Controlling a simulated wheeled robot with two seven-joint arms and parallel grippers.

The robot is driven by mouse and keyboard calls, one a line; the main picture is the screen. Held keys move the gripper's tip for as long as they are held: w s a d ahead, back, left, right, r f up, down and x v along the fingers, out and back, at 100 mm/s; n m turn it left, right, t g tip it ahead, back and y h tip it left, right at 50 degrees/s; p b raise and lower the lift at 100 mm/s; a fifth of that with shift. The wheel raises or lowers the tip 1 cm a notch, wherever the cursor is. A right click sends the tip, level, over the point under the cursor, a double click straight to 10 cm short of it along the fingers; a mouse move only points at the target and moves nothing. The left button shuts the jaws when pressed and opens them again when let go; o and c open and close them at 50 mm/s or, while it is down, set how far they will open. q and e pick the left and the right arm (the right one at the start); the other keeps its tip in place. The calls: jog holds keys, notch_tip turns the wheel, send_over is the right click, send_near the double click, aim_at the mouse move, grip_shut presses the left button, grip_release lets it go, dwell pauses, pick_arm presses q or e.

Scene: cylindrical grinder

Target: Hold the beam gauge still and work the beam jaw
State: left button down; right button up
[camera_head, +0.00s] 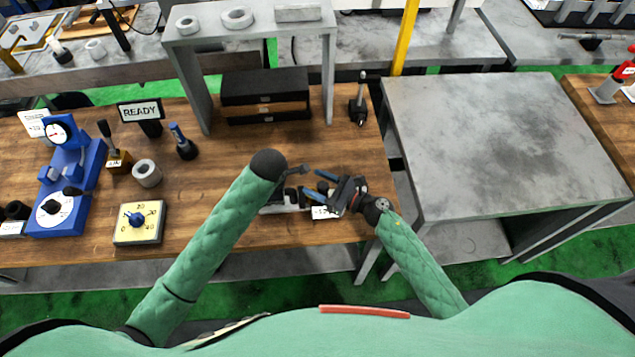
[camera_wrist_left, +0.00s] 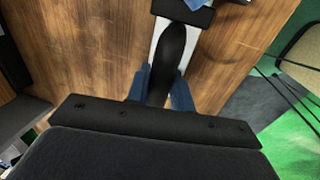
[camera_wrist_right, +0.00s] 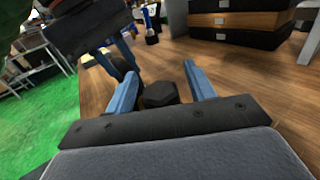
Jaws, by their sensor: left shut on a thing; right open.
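The beam gauge (camera_head: 274,208) is a pale bar low on the wooden bench, partly hidden by my left arm. In the left wrist view, my left gripper (camera_wrist_left: 162,88) is shut on its black grip (camera_wrist_left: 173,50). The left gripper's fingers also show at the upper left of the right wrist view (camera_wrist_right: 114,58). My right gripper (camera_head: 317,183) is open at the right of the gauge. In the right wrist view, a dark faceted knob (camera_wrist_right: 160,94), perhaps the beam jaw's, sits between its blue fingers (camera_wrist_right: 160,88), with gaps visible on both sides.
A black and wooden drawer stack (camera_head: 265,95) stands behind, under a grey metal stand (camera_head: 250,33). A yellow dial box (camera_head: 139,223), a grey ring (camera_head: 147,173) and a blue dial gauge (camera_head: 75,165) are at left. A bare grey table (camera_head: 500,130) adjoins at right.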

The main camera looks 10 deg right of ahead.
grip_shut()
jog(key=d, duration=0.7)
jog(key=shift+w+d, duration=0.1)
jog(key=shift+d, duration=0.45)
pick_arm(q)
jog(key=shift+a, duration=0.1)
pick_arm(e)
jog(key=shift+c, duration=1.5)
grip_release()
jog(key=o, duration=0.3)
